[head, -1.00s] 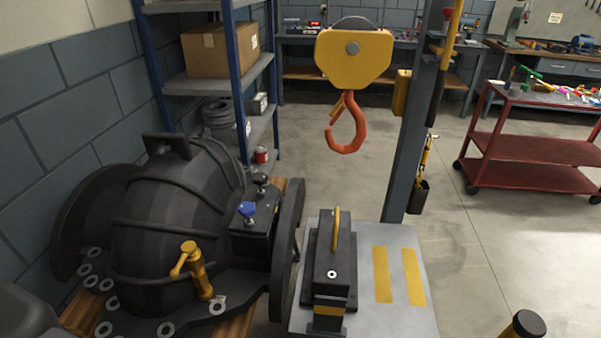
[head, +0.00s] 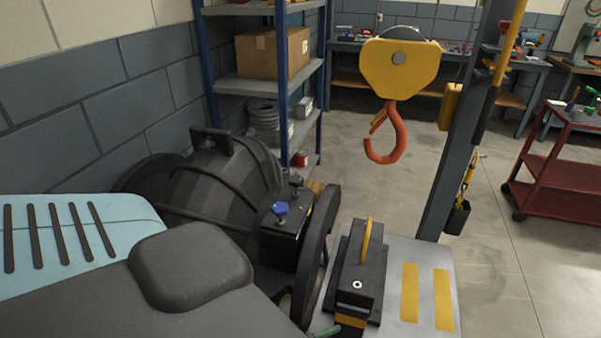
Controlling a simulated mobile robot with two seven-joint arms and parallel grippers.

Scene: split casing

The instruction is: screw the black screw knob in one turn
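A small black screw knob (head: 296,179) stands on top of the dark block on the side of the black casing (head: 215,185), behind a blue knob (head: 280,208). Nothing touches the black knob. My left arm, light blue and dark grey, fills the lower left and hides the casing's near lower part. Neither gripper's fingers can be made out in the head view.
A dark block with a yellow handle (head: 366,241) stands on a grey plate with yellow stripes (head: 443,300), right of the casing. A yellow hoist block with an orange hook (head: 399,140) hangs beyond. A shelf holds a cardboard box (head: 258,53).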

